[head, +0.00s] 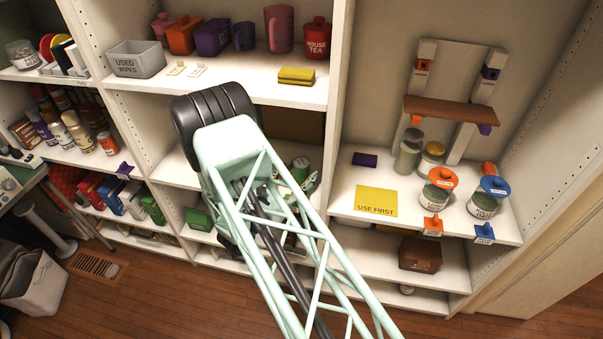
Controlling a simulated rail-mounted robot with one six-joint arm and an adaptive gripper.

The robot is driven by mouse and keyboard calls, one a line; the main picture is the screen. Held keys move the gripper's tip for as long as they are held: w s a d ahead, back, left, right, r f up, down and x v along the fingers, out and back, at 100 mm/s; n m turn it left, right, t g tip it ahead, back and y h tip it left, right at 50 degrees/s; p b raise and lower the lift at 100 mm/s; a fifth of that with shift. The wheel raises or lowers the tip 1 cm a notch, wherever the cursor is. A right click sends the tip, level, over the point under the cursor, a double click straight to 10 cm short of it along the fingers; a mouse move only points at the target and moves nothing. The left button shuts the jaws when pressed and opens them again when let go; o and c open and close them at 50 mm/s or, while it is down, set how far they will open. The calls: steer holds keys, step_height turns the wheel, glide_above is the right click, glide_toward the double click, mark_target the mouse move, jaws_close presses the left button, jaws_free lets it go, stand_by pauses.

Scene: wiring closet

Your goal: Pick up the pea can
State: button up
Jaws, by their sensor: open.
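A small green can (301,165) with a pale top stands on the middle shelf, partly hidden behind my mint-green lattice arm. It may be the pea can, but I cannot read its label. My gripper (296,184) is at this can, mostly hidden by my arm. Its jaws are open, with a finger showing at the can's right side. I cannot tell whether the fingers touch the can.
Above are a grey USED WIPES bin (136,60), a red HOUSE TEA canister (316,38) and yellow sponges (297,76). At right, jars stand near a yellow USE FIRST mat (363,211). An upright panel (335,130) divides the bays.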

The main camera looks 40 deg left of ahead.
mark_target(302, 164)
steer(key=shift+w, duration=0.25)
stand_by(0.4)
steer(key=c, duration=1.2)
steer(key=shift+o, duration=0.2)
steer(key=shift+r, duration=0.15)
steer(key=shift+r, duration=0.8)
steer(key=shift+r+p, duration=0.45)
steer(key=shift+r, duration=0.4)
steer(key=s+r+p, duration=0.1)
steer(key=s, duration=1.5)
steer(key=shift+a+r+p, duration=0.2)
steer(key=shift+a+p, duration=0.2)
